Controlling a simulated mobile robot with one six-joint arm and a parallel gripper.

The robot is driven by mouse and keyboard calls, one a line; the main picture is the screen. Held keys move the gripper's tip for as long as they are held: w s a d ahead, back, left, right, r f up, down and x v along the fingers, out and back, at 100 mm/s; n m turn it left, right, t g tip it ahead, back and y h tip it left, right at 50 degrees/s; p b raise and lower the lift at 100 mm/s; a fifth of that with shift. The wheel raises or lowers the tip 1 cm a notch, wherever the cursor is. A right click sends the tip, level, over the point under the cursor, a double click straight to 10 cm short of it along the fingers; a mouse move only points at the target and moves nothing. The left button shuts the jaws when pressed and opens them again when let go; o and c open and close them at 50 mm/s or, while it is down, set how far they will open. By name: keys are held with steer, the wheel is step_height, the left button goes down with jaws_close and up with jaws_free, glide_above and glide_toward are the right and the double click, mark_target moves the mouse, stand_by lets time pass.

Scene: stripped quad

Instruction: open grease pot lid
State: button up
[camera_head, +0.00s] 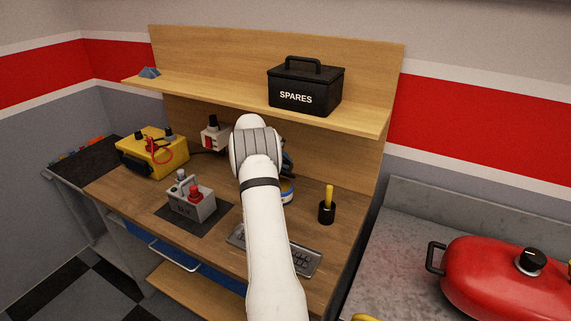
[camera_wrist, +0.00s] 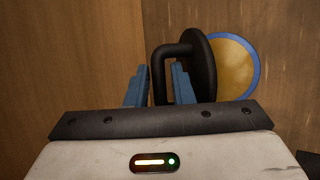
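The grease pot shows in the wrist view with a blue rim (camera_wrist: 258,68) and yellow grease (camera_wrist: 233,65) exposed inside. Its black lid (camera_wrist: 203,62) stands tilted up at the pot's left side, its black loop handle (camera_wrist: 159,75) pointing left. My gripper (camera_wrist: 160,66) has its blue fingers apart, one on each side of the handle's bar, with narrow gaps showing. In the head view my white arm hides the gripper and most of the pot (camera_head: 287,197); a dark part of the lid (camera_head: 288,162) shows past the arm.
On the wooden bench stand a yellow box (camera_head: 152,158), a grey block with a red knob (camera_head: 190,205) and a black cup with a yellow handle (camera_head: 327,211). A shelf (camera_head: 210,97) with a black SPARES box (camera_head: 305,88) overhangs the back. A dark tray (camera_head: 305,262) lies in front.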

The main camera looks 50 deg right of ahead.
steer(key=b+v, duration=0.1)
steer(key=v, duration=0.6)
steer(key=shift+r+b, duration=0.1)
steer(key=shift+b, duration=0.2)
steer(key=shift+s+n, duration=0.15)
steer(key=shift+n, duration=0.15)
steer(key=shift+c, duration=1.4)
steer(key=shift+s+n+h+b, duration=0.35)
steer(key=shift+n+h+b, duration=0.35)
steer(key=shift+n+b, duration=0.1)
steer(key=shift+c, duration=0.8)
steer(key=a+n+t+h+b, duration=0.1)
steer(key=n, duration=0.1)
steer(key=s+a+n+h+b, duration=0.1)
steer(key=n, duration=0.2)
steer(key=s+n+t+h+b, duration=0.1)
steer(key=n, duration=0.2)
steer(key=shift+s+a+r+t+h+b, duration=0.2)
steer(key=shift+a+r+t+h+b, duration=0.1)
steer(key=shift+a+r+b, duration=0.1)
jaws_close()
steer(key=s+a+f+n+t+b, duration=0.15)
steer(key=a+n+t, duration=0.3)
steer(key=n, duration=0.45)
steer(key=shift+g+h, duration=0.25)
steer(key=shift+h, duration=0.05)
steer(key=p+x, duration=0.1)
steer(key=x, duration=0.8)
steer(key=shift+w+f, duration=0.2)
steer(key=shift+w, duration=0.05)
